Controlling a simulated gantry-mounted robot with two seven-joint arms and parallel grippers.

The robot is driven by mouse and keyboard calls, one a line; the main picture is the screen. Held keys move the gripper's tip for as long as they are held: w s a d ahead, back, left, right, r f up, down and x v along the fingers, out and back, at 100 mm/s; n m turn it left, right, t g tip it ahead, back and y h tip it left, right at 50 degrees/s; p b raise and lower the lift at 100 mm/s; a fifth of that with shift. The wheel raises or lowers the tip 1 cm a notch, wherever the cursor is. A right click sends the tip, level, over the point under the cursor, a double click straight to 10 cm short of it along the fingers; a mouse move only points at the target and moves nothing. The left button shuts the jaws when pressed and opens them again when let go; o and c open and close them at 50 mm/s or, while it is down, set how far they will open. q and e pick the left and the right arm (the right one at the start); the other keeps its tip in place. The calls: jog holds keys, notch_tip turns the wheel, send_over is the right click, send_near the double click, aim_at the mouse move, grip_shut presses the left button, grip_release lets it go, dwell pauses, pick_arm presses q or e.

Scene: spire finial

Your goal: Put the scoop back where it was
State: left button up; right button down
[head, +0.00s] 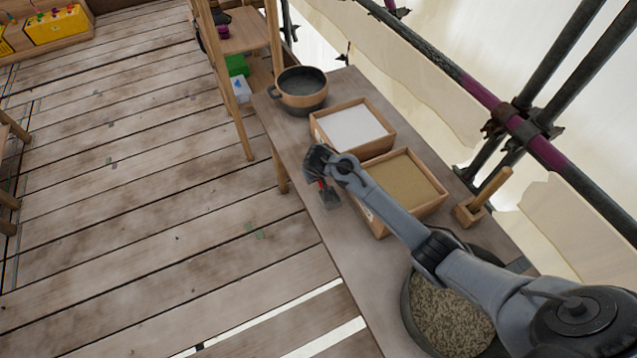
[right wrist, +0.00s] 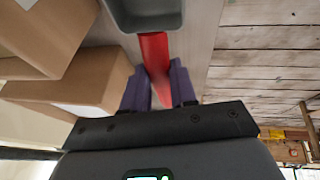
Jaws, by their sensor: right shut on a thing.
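The scoop has a red handle and a grey metal pan (head: 329,199). In the head view it is at the left edge of the workbench (head: 382,273), beside the box of tan powder. My right gripper (head: 321,178) is shut on its red handle. The right wrist view shows the handle (right wrist: 154,52) between the purple fingers (right wrist: 158,84), with the grey pan (right wrist: 147,14) beyond them at the top. I cannot tell whether the pan touches the bench. My left gripper is not in view.
A wooden box of tan powder (head: 383,222), a box of white powder (head: 316,132) and a dark pot (head: 302,99) line the bench. A wooden block with an upright handle (head: 468,213) stands on the right. A tub of grainy material (head: 445,320) sits near. Scaffold poles (head: 465,85) run behind.

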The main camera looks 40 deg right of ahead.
jog(key=shift+w+f+b, duration=0.1)
jog(key=shift+f+b, duration=0.35)
jog(key=shift+f, duration=1.45)
jog(key=shift+f, duration=0.2)
jog(key=c, duration=0.9)
grip_release()
jog(key=shift+r, duration=0.1)
